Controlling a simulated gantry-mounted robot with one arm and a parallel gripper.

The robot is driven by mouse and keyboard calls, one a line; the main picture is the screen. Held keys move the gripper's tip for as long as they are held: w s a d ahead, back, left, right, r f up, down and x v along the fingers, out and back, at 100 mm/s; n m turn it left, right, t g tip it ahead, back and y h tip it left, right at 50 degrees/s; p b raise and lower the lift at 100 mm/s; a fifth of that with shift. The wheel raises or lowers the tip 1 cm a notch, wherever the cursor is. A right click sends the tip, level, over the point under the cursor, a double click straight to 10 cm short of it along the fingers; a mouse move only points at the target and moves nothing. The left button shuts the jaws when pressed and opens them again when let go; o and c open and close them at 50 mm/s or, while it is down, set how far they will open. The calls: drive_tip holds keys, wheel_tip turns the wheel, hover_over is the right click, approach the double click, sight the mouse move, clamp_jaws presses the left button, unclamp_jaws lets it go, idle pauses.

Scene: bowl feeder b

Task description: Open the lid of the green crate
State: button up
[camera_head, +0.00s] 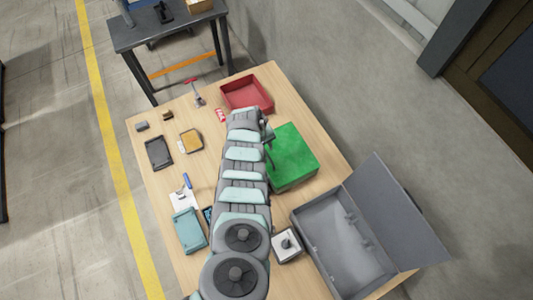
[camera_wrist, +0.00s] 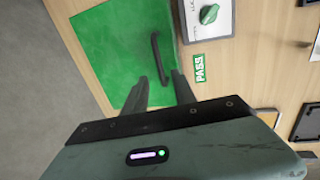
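The green crate (camera_head: 293,155) stands on the wooden table, right of my arm, with its flat green lid shut. In the wrist view the lid (camera_wrist: 115,50) fills the upper left, with a dark bar handle (camera_wrist: 155,50) near one edge. My gripper (camera_wrist: 160,80) is open, with two dark fingers apart. The near end of the handle shows between the fingertips in the picture; I cannot tell whether they touch it. In the head view my gripper (camera_head: 268,140) is at the crate's left edge, partly hidden by my arm.
A grey toolbox (camera_head: 340,240) with its lid raised stands close to the crate's near side. A red tray (camera_head: 247,94) lies behind it. A white box with a green knob (camera_wrist: 207,17) is beside the crate. Several small items lie on the table's left half.

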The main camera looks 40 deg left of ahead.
sight(267, 154)
drive_tip(key=f+b, duration=0.2)
drive_tip(key=f, duration=0.1)
drive_tip(key=f+b, duration=0.1)
drive_tip(key=f, duration=0.1)
drive_tip(key=shift+w+d+b, duration=0.1)
drive_tip(key=shift+w+b, duration=0.3)
drive_tip(key=shift+c, duration=0.4)
clamp_jaws()
idle(0.7)
